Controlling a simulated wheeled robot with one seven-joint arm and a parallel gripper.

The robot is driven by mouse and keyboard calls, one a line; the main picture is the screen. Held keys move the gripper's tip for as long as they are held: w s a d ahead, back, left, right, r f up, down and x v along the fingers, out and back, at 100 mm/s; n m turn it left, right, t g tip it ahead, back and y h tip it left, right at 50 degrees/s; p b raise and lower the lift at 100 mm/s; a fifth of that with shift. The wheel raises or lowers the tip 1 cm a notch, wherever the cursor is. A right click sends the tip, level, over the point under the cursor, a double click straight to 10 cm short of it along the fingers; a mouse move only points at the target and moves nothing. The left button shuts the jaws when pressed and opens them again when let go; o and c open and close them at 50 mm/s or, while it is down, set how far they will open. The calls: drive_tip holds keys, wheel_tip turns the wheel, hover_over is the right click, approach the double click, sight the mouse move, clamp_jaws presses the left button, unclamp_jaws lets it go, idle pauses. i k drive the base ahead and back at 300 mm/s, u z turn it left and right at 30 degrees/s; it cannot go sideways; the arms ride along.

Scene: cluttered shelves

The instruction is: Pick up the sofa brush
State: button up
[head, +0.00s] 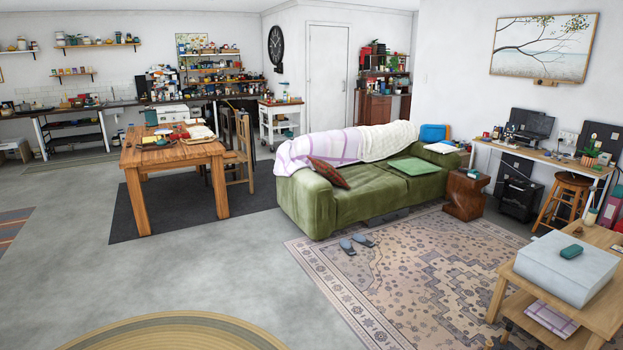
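The green sofa (330,208) stands in the middle of the head view, turned at an angle. A brown cushion (328,172), a green cushion (413,167), a white and lilac blanket (310,150) and a cream throw (388,139) lie on it. I cannot make out a brush on the sofa. A small dark green object (571,251) lies on a white box (560,270) at the right; I cannot tell whether it is a brush. My gripper is not in view.
A patterned rug (400,270) with grey slippers (356,243) lies before the sofa. A wooden table (172,153) stands left, a brown side table (465,195) by the sofa's right end, and a low wooden table (605,315) at the right front.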

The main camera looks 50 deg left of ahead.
sight(578, 232)
drive_tip(key=u, duration=1)
drive_tip(key=i, duration=7)
drive_tip(key=z, duration=1.9)
drive_tip(key=i, duration=0.4)
drive_tip(key=z, duration=0.1)
